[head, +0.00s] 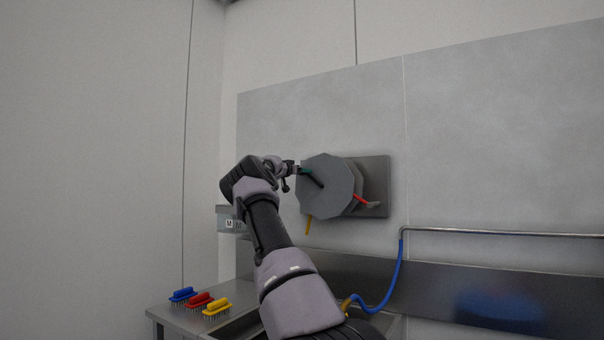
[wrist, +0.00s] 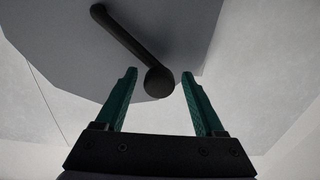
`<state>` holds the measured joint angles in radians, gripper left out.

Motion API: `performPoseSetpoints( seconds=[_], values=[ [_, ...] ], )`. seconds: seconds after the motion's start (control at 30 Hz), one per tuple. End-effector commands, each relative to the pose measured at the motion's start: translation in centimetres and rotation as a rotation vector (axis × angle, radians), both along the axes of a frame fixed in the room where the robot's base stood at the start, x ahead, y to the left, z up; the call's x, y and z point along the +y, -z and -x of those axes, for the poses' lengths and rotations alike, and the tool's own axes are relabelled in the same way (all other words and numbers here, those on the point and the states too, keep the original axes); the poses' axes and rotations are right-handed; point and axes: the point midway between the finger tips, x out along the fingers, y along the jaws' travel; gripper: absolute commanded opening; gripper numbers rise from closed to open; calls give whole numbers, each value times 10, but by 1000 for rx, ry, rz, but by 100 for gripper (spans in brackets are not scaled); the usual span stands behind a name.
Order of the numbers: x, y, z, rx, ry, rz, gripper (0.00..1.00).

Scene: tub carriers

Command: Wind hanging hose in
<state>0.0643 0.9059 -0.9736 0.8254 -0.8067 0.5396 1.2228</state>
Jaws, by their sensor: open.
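A grey many-sided hose reel (head: 328,180) is mounted on a metal plate (head: 376,180) on the wall. A black crank arm (head: 312,177) lies across its face and ends in a knob. In the wrist view the crank's round black knob (wrist: 159,81) is between the green fingertips of my gripper (wrist: 160,84), with a gap on either side. My gripper (head: 300,169) is open at the reel's left side. A short yellow end (head: 308,225) hangs below the reel, likely the hose. A red lever (head: 361,199) sticks out at the reel's lower right.
A blue hose (head: 392,282) hangs from a metal wall pipe (head: 500,233). Blue (head: 182,294), red (head: 199,300) and yellow (head: 216,306) brushes lie on the metal counter (head: 180,318). A grey box (head: 229,220) marked M is behind my arm.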

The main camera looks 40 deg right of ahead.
Motion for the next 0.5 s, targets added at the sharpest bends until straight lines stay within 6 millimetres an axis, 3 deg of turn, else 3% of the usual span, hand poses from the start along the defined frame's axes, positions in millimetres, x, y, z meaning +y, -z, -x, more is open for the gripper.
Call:
performPoseSetpoints(
  seconds=[0.33,0.37,0.5],
  values=[
    [-4,0,-1,0,0,0,71],
    [-4,0,-1,0,0,0,67],
    [-4,0,-1,0,0,0,13]
  ],
)
